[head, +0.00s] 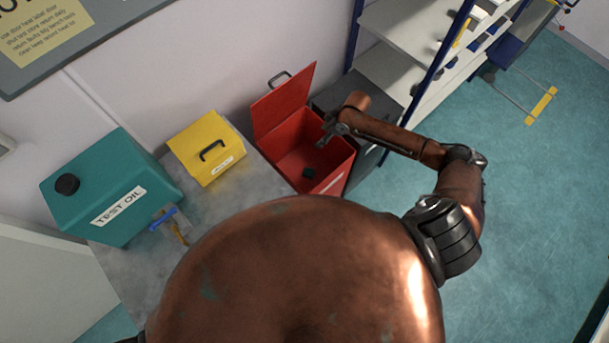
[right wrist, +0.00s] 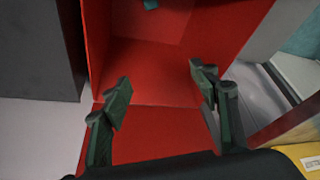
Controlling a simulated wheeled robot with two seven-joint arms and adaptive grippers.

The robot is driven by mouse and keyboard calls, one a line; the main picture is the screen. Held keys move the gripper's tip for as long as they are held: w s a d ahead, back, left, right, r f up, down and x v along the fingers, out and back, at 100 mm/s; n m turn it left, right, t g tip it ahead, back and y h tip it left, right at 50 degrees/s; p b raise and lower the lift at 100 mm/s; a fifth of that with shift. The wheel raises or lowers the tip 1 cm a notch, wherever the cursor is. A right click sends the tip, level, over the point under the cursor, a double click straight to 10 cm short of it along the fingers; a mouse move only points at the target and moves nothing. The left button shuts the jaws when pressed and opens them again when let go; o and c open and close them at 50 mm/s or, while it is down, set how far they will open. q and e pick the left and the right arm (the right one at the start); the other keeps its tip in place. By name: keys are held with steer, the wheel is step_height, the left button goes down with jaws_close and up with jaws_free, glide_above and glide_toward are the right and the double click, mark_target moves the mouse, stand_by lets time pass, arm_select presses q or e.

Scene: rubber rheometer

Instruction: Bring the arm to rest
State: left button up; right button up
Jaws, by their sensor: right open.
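My right gripper (head: 326,132) is above the open red box, near its raised lid and right side, in the head view. In the right wrist view its two fingers (right wrist: 160,95) are spread apart with nothing between them. The red box (head: 335,181) stands on the grey bench with its lid up; its red walls also fill much of the right wrist view (right wrist: 150,58). A small dark block (head: 309,174) lies inside the box, and it also shows at the top of the right wrist view (right wrist: 150,4). My left gripper is not in view.
A yellow box (head: 206,147) and a teal test oil container (head: 110,190) with a blue-handled tap stand left of the red box on the grey bench (head: 216,212). A shelf rack (head: 405,38) stands behind right. Open floor (head: 525,190) lies right.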

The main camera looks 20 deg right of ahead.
steer(key=shift+v, duration=1.15)
